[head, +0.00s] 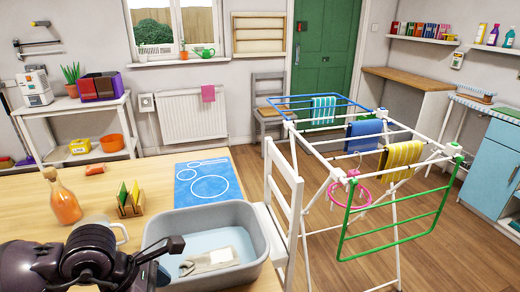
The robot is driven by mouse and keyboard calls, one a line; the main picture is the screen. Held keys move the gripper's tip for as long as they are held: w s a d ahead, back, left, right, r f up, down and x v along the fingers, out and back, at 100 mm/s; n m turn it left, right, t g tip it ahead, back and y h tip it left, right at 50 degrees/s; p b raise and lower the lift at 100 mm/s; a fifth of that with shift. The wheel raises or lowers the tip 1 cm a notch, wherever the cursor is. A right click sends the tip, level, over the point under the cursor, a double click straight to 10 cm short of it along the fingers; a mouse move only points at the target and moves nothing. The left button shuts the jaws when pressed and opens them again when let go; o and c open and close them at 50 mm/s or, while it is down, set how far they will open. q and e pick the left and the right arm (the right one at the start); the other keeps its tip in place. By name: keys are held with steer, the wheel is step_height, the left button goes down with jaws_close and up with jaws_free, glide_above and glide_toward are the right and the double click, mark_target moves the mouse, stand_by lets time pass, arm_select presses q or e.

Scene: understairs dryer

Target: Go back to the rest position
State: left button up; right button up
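My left arm comes in at the lower left, dark and close to the camera. Its end, the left gripper (170,246), is over the left rim of a grey basin (262,240). I see it edge-on and cannot tell whether its fingers are open or shut. A folded grey-white cloth (210,261) lies in the basin, apart from the gripper in the picture. A white drying rack (300,190) stands right of the table, with a teal striped cloth (323,108), a blue cloth (364,135) and a yellow striped cloth (402,158) on it. My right gripper is not in view.
The wooden table (150,180) holds an orange bottle (65,203), a small wooden rack with coloured pieces (130,202), a clear mug (105,228) partly behind my arm, and a blue mat (208,182). A pink ring hanger (350,192) hangs from the drying rack.

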arm_select(q)
steer(key=s+d+r+n+t+h+p, duration=0.1)
steer(key=s+d+r+n+h, duration=0.1)
steer(key=d+n+h, duration=0.3)
steer(key=s+d+r+n+t+h, duration=0.1)
steer(key=s+d+r+n+h, duration=0.2)
steer(key=n+h, duration=0.45)
steer(key=w+a+f+n+t+y+p, duration=0.1)
steer(key=a+f+n+t+y, duration=0.5)
steer(key=n, duration=0.8)
steer(key=w+a+f+n+t+y+p, duration=0.1)
steer(key=a+f+n+t+y, duration=0.55)
steer(key=n, duration=0.75)
steer(key=s+a+f+n+g+y, duration=0.4)
steer(key=s+f+n+y, duration=0.1)
steer(key=s+f+n, duration=0.4)
steer(key=shift+s+a+f, duration=0.2)
steer(key=shift+s+f, duration=0.15)
steer(key=shift+s, duration=0.25)
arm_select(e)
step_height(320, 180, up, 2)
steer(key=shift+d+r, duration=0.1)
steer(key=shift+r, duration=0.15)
arm_select(q)
steer(key=shift+g, duration=0.25)
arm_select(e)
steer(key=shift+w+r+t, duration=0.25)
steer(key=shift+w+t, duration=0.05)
